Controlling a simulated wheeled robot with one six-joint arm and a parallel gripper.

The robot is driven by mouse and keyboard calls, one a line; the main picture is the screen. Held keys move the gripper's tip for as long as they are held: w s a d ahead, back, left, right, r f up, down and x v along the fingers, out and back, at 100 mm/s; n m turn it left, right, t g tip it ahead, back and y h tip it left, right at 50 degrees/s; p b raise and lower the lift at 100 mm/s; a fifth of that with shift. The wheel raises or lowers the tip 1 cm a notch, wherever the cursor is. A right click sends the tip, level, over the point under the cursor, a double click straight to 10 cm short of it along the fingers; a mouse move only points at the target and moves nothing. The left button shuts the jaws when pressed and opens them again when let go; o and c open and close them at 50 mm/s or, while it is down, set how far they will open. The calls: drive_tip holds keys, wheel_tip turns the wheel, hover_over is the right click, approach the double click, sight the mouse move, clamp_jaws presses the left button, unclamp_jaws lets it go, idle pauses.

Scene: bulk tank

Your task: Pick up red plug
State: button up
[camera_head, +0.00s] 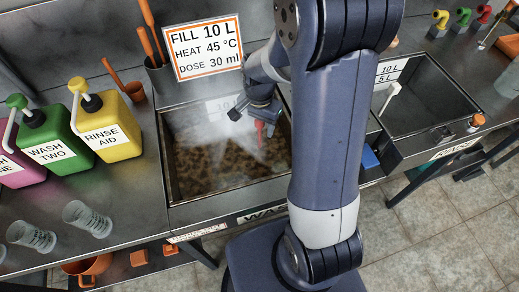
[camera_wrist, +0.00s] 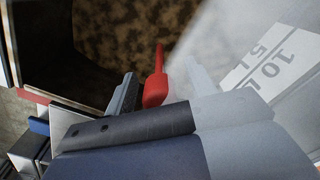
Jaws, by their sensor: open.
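The red plug (camera_wrist: 155,88) shows in the wrist view as a narrow upright stem above a wider rounded body, its lower end hidden behind my gripper. In the head view the red plug (camera_head: 259,131) is a small red shape just below my gripper (camera_head: 252,112), over the left basin (camera_head: 172,178). In the wrist view my gripper (camera_wrist: 163,80) is open, with one finger on each side of the plug. I cannot tell whether either finger touches it.
The left basin holds murky brown liquid under white haze. Behind it stands a sign (camera_head: 202,46). Green (camera_head: 55,147) and yellow (camera_head: 108,125) pump bottles and clear glasses (camera_head: 85,218) stand left. A second basin (camera_head: 430,92) lies right. My arm hides the area between basins.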

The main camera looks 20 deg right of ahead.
clamp_jaws()
idle(0.4)
drive_tip(key=shift+r, duration=0.15)
wheel_tip(320, 180, up, 10)
drive_tip(key=shift+f, duration=0.1)
wheel_tip(320, 180, up, 13)
drive_tip(key=p, duration=1.3)
drive_tip(key=shift+r+p, duration=0.2)
drive_tip(key=shift+p, duration=0.1)
idle(0.5)
